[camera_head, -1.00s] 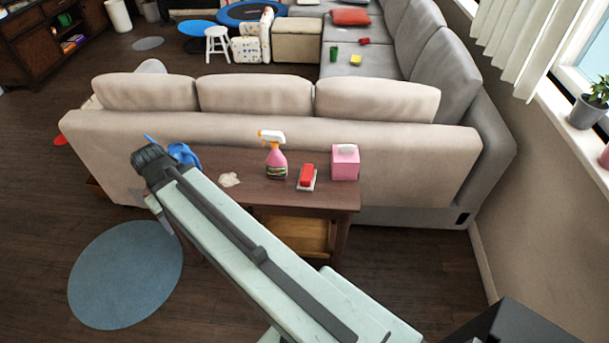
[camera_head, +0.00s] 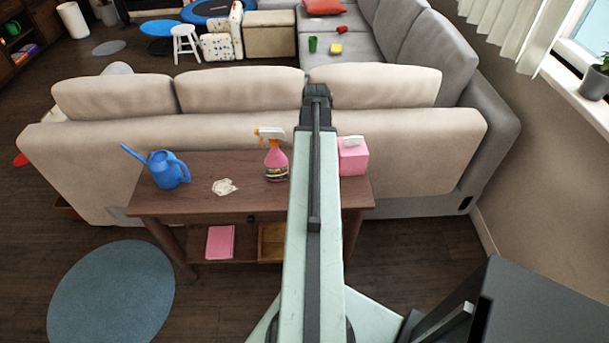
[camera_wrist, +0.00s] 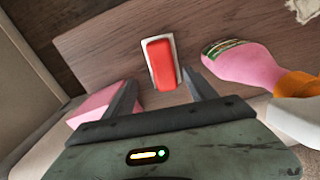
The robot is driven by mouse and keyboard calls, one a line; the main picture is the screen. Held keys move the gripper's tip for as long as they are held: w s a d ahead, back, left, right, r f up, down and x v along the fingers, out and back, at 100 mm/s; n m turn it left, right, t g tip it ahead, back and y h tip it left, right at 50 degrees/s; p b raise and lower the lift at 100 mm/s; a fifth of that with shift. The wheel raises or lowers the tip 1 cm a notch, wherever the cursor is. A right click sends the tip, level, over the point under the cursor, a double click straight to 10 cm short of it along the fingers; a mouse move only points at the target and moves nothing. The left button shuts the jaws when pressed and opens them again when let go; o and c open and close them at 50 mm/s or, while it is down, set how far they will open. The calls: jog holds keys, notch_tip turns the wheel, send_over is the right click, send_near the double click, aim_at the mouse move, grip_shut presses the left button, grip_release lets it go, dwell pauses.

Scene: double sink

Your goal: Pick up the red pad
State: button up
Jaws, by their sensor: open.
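The red pad (camera_wrist: 161,62) lies on a white base on the wooden table top, between my fingertips as the wrist view shows them. In the head view my arm hides it. My gripper (camera_wrist: 157,78) is open, with one dark finger to each side of the pad in the picture. The fingers look apart from it, and I cannot tell the exact height gap. In the head view only the back of my wrist shows, over the table's far edge.
A crumpled cloth (camera_head: 225,187) and a blue watering can (camera_head: 167,169) are further left. The sofa back (camera_head: 230,135) stands behind the table (camera_head: 200,208).

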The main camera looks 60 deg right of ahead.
jog(key=shift+w+a+f+b, duration=0.1)
jog(key=shift+w+f+b, duration=0.1)
jog(key=shift+f+b, duration=0.85)
jog(key=shift+w+f+p, duration=0.1)
jog(key=shift+p, duration=0.2)
notch_tip(320, 180, down, 5)
jog(key=b, duration=0.5)
jog(key=shift+f, duration=0.2)
jog(key=shift+r, duration=0.2)
jog(key=shift+c, duration=0.3)
grip_shut()
